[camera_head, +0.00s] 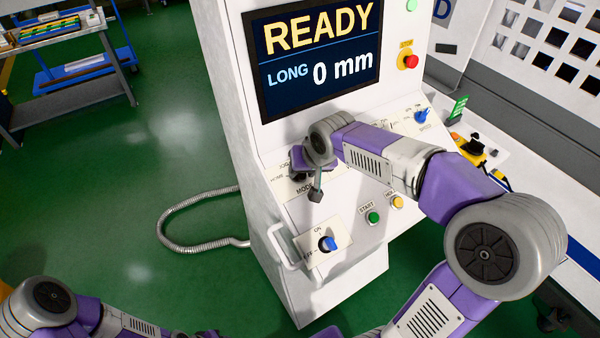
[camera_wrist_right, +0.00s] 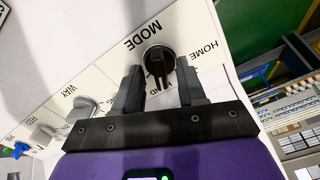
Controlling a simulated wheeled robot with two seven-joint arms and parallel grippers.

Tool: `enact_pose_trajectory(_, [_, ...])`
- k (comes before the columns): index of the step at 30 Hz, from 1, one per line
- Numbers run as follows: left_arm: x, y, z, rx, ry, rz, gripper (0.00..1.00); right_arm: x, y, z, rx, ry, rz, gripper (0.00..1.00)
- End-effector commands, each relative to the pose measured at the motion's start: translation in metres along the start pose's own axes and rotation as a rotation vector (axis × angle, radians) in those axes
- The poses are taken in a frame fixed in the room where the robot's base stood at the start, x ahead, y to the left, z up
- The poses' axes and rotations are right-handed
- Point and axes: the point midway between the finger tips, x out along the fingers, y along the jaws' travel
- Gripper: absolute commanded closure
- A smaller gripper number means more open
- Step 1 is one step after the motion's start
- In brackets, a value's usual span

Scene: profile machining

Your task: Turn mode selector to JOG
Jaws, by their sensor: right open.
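The mode selector (camera_wrist_right: 157,63) is a round black knob with a raised grip bar, on a cream MODE plate (camera_wrist_right: 118,58) in the right wrist view. My right gripper (camera_wrist_right: 161,88) is open, with its two dark fingers on either side of the knob's grip bar. I cannot tell whether they touch it. A HOME label shows beside the knob; another label is partly hidden by the fingers. In the head view my right gripper (camera_head: 312,180) covers most of the knob and plate. Which label the knob points at is unclear. My left gripper is out of view.
The machine screen (camera_head: 315,50) reads READY, LONG 0 mm. Near the selector are a blue ON/OFF knob (camera_head: 327,244), a green START button (camera_head: 373,217), a yellow button (camera_head: 397,202) and a blue speed knob (camera_head: 421,116). A white handle (camera_head: 283,250) sticks out at the panel's left edge.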

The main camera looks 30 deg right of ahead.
Motion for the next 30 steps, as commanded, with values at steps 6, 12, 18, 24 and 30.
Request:
enact_pose_trajectory(6, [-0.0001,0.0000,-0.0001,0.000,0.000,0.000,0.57,-0.0001,0.0000,0.0001,0.000,0.000,0.000,0.89])
enact_pose_trajectory(12, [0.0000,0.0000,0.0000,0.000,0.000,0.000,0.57,-0.0002,0.0001,0.0002,0.000,0.000,0.000,1.00])
enact_pose_trajectory(18, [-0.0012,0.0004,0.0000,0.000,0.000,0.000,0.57,-0.0004,-0.0001,0.0001,-0.086,0.000,0.000,1.00])
enact_pose_trajectory(24, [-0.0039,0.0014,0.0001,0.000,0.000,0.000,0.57,-0.0007,-0.0005,-0.0001,-0.324,0.000,0.000,1.00])
enact_pose_trajectory(30, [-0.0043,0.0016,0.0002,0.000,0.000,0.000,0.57,-0.0002,-0.0003,0.0002,-0.406,0.000,0.000,1.00])
